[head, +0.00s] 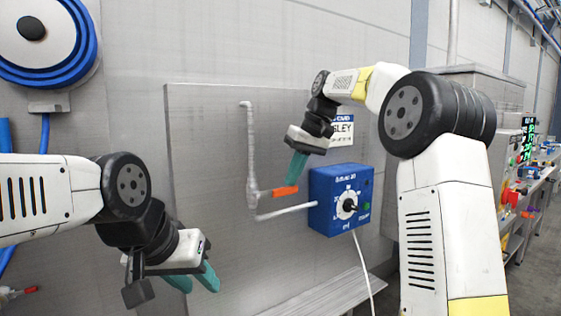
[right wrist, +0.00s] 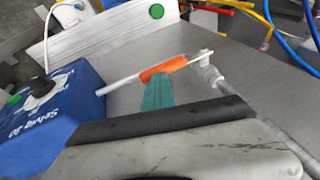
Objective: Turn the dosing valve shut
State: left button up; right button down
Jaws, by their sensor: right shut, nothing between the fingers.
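The dosing valve's orange lever (head: 285,191) sticks out to the right from the grey vertical pipe (head: 251,150) on the wall panel, roughly parallel to the short pipe running to the blue dosing box (head: 325,182). In the right wrist view the orange lever (right wrist: 163,68) lies just beyond my teal fingertips. My right gripper (head: 292,178) is shut and empty, its tips close above the lever in the head view; I cannot tell if they touch it. My left gripper (head: 196,281) is open and empty at the lower left, away from the valve.
A blue hose reel (head: 85,70) hangs on the wall at the upper left. A white cable (head: 366,268) drops from the dosing box past a grey ledge (head: 325,293). Shelves with coloured items stand at the far right. The panel left of the pipe is clear.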

jog(key=w+v, duration=0.1)
jog(key=v, duration=0.6)
jog(key=s+d+m+t, duration=0.1)
jog(key=s+d, duration=0.1)
jog(key=s, duration=0.5)
jog(key=s+d+f+m+t+h, duration=0.1)
jog(key=s+d+f+m+t, duration=0.1)
jog(key=s+f, duration=0.6)
jog(key=s+d+f+m+t+h, duration=0.1)
jog(key=s+d+f, duration=0.3)
jog(key=s+f, duration=0.5)
jog(key=s+m+t, duration=0.1)
jog(key=s, duration=0.4)
jog(key=shift+s+f, duration=0.2)
jog(key=shift+s, duration=0.1)
jog(key=shift+d, duration=0.1)
